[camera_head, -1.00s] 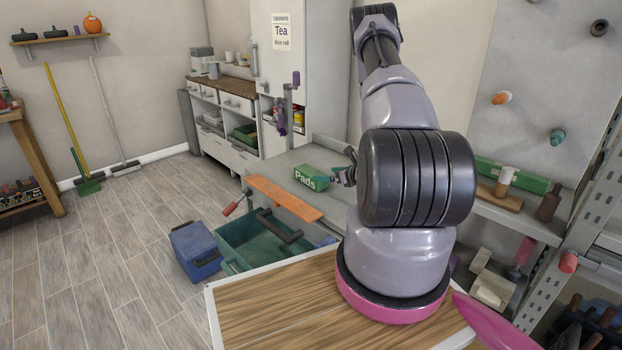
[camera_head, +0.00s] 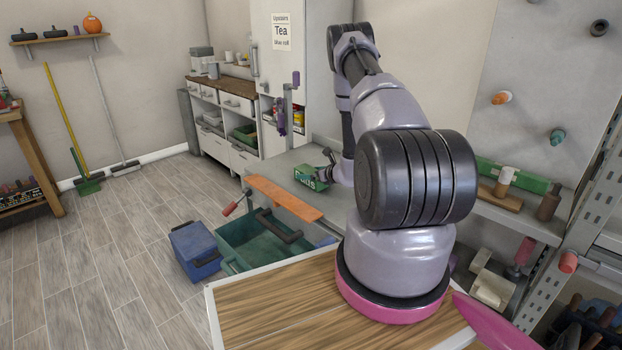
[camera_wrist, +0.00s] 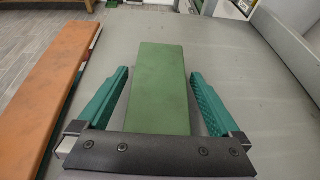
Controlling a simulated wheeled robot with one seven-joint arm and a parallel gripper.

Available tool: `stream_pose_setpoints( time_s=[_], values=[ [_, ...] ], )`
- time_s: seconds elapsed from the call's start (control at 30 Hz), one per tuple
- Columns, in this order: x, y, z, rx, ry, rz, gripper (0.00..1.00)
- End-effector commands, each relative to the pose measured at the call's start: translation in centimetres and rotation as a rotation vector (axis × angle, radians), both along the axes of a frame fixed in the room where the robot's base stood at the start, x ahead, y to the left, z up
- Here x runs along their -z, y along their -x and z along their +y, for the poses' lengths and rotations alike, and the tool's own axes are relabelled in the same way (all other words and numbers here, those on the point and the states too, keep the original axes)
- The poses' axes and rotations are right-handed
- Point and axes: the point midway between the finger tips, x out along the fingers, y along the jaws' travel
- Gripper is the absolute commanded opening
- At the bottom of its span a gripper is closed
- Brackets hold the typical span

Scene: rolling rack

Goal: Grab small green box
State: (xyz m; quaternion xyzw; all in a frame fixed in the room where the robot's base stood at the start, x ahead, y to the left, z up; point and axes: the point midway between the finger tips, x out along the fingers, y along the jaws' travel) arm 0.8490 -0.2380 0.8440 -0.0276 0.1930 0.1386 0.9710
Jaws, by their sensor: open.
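The small green box (camera_head: 309,180), lettered "Pads", sits on the grey worktop in the head view. In the wrist view the green box (camera_wrist: 160,88) lies between the two green fingers of my gripper (camera_wrist: 158,90). The fingers are apart, with a gap on each side of the box. The near end of the box is hidden behind the dark gripper bar. In the head view my gripper (camera_head: 326,166) is at the box and covers part of its top and right side.
An orange board (camera_head: 284,198) lies left of the box, also in the wrist view (camera_wrist: 48,85). A dark green crate (camera_head: 240,243) and a blue box (camera_head: 195,250) stand lower left. A longer green box (camera_head: 520,176) sits on the shelf at right. Grey worktop (camera_wrist: 240,75) is bare right of the box.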

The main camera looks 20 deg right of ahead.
Motion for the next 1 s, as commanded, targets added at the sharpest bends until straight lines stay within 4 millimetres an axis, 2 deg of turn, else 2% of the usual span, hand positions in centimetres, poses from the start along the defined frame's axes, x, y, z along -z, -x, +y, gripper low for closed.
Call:
stream_pose_setpoints(
  time_s=[0.07,0.1,0.17,0.3,0.67,0.77,1.0],
  values=[
    [0.0,0.0,0.0,0.000,0.000,0.000,1.00],
    [0.0,0.0,0.0,0.000,0.000,0.000,0.85],
    [0.0,0.0,0.0,0.000,0.000,0.000,0.62],
    [0.0,0.0,0.0,0.000,0.000,0.000,0.08],
    [-0.8,0.0,0.0,-0.001,0.001,-0.002,0.06],
    [-1.9,0.0,0.0,-0.001,0.001,-0.002,0.06],
    [-6.8,0.0,0.0,-0.001,0.002,-0.005,0.06]
  ],
)
